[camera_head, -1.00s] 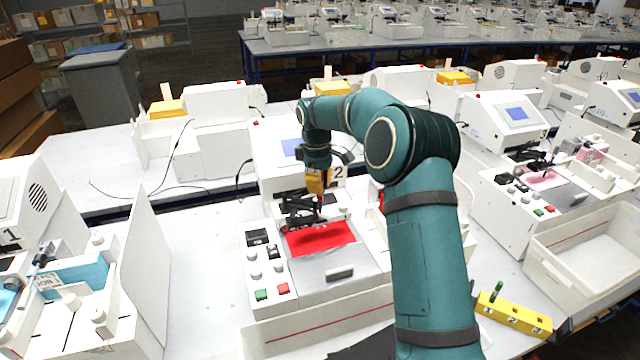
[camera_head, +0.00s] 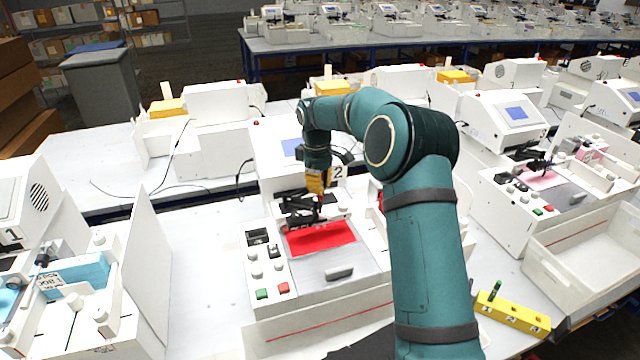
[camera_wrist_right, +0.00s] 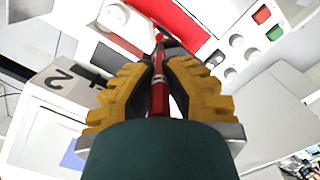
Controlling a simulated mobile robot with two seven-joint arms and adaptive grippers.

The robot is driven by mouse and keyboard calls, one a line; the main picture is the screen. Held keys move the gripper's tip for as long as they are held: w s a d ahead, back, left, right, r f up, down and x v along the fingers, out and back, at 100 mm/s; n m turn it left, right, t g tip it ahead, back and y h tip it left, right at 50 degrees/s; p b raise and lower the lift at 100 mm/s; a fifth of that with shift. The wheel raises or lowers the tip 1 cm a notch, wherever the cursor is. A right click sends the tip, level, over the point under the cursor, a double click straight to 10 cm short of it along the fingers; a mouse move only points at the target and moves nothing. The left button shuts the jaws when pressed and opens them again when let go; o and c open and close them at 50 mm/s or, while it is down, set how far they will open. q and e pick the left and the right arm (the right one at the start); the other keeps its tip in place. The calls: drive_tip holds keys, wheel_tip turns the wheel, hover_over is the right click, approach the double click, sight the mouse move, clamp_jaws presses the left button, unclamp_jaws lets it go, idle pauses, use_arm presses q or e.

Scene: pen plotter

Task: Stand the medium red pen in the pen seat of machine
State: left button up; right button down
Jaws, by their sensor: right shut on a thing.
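My right gripper (camera_head: 318,196) is over machine 2 (camera_head: 335,265), just above its black pen carriage (camera_head: 298,206). In the right wrist view the gripper (camera_wrist_right: 160,62) is shut on the red pen (camera_wrist_right: 158,92), which runs between the two yellow-backed fingers. The pen's far end shows close to the edge of the red sheet. In the head view the pen is mostly hidden by the gripper and the carriage. I cannot tell whether the pen touches the seat. My left gripper is not in view.
A red sheet (camera_head: 320,238) lies on the machine's bed. Buttons and knobs (camera_head: 262,265) line its left side. A yellow pen block (camera_head: 512,315) with a green pen (camera_head: 495,290) stands at the lower right, beside a white bin (camera_head: 590,250). Machine 1 (camera_head: 60,290) is at the left.

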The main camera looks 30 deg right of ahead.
sight(320, 213)
use_arm(q)
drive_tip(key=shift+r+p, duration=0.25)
drive_tip(key=shift+p, duration=0.05)
idle(0.5)
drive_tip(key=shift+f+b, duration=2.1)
drive_tip(key=shift+b, duration=0.05)
use_arm(e)
drive_tip(key=shift+f, duration=4.2)
drive_tip(key=c, duration=1)
unclamp_jaws()
drive_tip(key=shift+c, duration=0.2)
wheel_tip(320, 213, up, 12)
drive_tip(key=shift+w+a, duration=0.2)
drive_tip(key=shift+w, duration=0.15)
